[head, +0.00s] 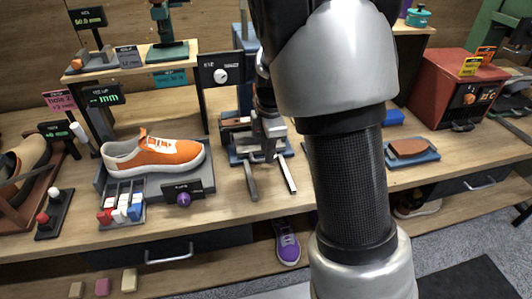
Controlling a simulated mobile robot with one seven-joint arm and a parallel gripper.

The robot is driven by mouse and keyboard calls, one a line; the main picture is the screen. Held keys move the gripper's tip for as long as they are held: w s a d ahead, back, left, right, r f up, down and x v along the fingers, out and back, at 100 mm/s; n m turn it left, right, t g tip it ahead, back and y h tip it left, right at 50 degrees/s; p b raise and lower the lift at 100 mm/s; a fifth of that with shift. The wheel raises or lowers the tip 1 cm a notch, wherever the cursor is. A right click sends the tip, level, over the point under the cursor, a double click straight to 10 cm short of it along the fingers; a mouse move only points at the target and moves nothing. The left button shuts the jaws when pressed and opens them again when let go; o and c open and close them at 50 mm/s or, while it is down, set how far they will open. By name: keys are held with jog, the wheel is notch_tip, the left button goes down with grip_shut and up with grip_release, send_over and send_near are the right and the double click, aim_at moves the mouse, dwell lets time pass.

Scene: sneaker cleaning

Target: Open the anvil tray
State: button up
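My gripper (273,192) is near the middle of the head view, above the front part of the bench. Its two fingers point down and forward and stand apart, with nothing seen between them. Behind it is a blue press-like stand (244,85) with a blue base (238,158) and a brown-topped block (233,122). These may include the anvil tray, but I cannot tell for certain. My gripper covers much of the base, so any handle there is hidden. I cannot tell whether the fingers touch anything.
An orange sneaker (155,155) sits on a grey stand at left, beside colored switches (122,208). My arm hides the bench's middle right. A blue tray with a brown block (409,147) and a red machine (450,90) stand farther right. A purple sneaker (287,243) is below.

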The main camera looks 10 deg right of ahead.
jog(key=shift+w+f, duration=0.2)
jog(key=shift+f, duration=0.8)
jog(key=shift+c, duration=0.4)
grip_shut()
